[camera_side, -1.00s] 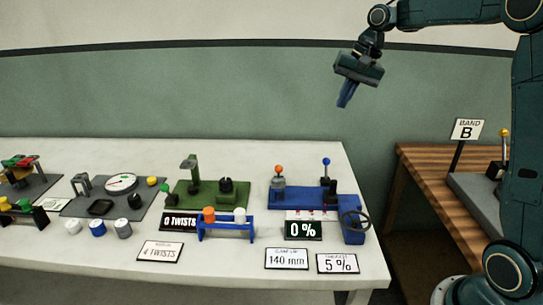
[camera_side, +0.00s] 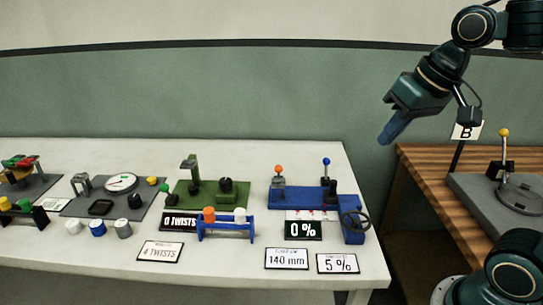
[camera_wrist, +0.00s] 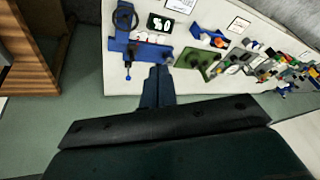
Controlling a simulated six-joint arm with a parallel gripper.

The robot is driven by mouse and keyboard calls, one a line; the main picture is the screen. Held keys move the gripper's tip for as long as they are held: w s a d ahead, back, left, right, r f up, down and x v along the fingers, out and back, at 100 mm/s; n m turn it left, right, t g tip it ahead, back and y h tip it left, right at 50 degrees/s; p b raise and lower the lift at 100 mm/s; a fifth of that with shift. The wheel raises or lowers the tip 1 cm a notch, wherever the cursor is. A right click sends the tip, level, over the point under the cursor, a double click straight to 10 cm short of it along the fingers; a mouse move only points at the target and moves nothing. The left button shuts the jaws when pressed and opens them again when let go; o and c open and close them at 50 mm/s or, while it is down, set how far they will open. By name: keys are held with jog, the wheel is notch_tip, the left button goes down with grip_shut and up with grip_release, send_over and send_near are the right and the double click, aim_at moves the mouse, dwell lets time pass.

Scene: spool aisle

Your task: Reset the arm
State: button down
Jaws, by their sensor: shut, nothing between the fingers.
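My gripper (camera_side: 391,130) is in the air in the side view, above the gap between the white table and the wooden bench. Its blue fingers are together, point down and to the left, and hold nothing. In the wrist view the shut fingers (camera_wrist: 158,85) show at the middle, over the edge of the white table. My gripper touches nothing.
The white table (camera_side: 220,275) carries a blue station (camera_side: 300,197) with levers and a handwheel, a green station (camera_side: 215,195) and a gauge station (camera_side: 120,183). At right a wooden bench (camera_side: 420,155) holds a grey machine (camera_side: 480,205) and a "B" sign (camera_side: 467,131).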

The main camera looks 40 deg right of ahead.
jog(key=s+f+n, duration=0.2)
jog(key=s+f, duration=0.2)
jog(key=s, duration=0.3)
jog(key=shift+s+a+n+t, duration=0.3)
jog(key=shift+s+a+n, duration=0.1)
jog(key=shift+a, duration=0.05)
